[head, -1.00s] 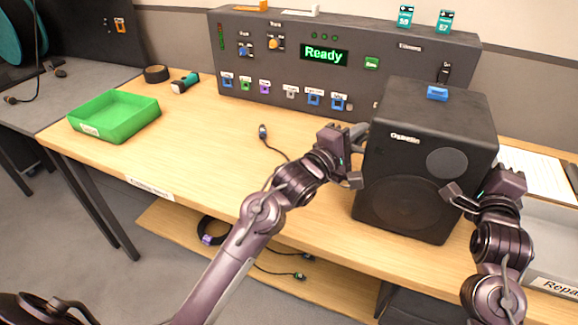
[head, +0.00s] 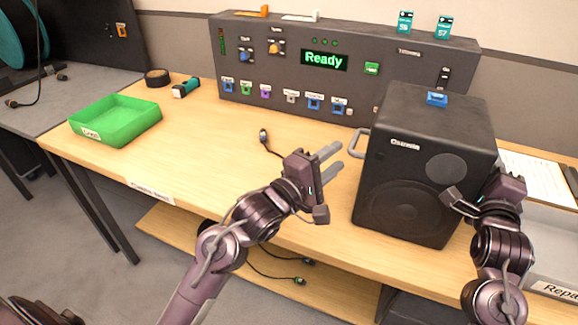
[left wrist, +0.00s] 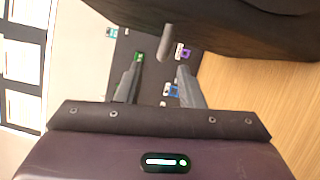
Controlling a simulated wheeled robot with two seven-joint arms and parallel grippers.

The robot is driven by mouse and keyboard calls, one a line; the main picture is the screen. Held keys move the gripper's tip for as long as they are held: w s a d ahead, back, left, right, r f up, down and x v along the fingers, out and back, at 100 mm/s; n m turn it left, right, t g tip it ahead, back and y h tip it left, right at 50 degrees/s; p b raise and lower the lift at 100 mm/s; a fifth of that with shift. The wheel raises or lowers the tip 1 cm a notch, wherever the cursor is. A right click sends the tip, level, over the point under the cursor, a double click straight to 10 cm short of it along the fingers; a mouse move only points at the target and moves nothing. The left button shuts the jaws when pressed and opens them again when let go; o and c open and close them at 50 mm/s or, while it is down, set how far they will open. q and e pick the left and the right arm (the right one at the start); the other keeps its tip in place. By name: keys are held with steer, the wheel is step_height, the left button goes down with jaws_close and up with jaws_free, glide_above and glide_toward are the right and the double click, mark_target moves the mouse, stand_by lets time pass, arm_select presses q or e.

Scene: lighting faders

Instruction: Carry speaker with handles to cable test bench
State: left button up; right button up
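The black speaker (head: 400,205) stands upright near the right end of the wooden bench (head: 215,165). A grey handle (head: 357,143) sticks out from its left side; the handle also shows in the left wrist view (left wrist: 166,42). My left gripper (head: 331,161) is open and empty, to the left of the speaker and apart from the handle. In the left wrist view its two fingers (left wrist: 158,78) are spread, with the handle beyond them. My right gripper (head: 498,190) is at the speaker's right side; its fingers and any right handle are hidden. The bench's front label is too blurred to read.
A grey console (head: 290,90) reading "Ready" stands behind the speaker. A green tray (head: 115,121), tape roll (head: 157,77) and torch (head: 186,87) are at left. A cable end (head: 263,136) lies mid-bench. A grey table (head: 60,105) adjoins at left.

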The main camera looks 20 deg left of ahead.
steer(key=shift+s, duration=0.15)
arm_select(q)
steer(key=v, duration=0.3)
steer(key=shift+s, duration=0.15)
arm_select(e)
steer(key=s, duration=1.1)
steer(key=shift+s, duration=0.4)
arm_select(q)
steer(key=shift+s+f, duration=0.1)
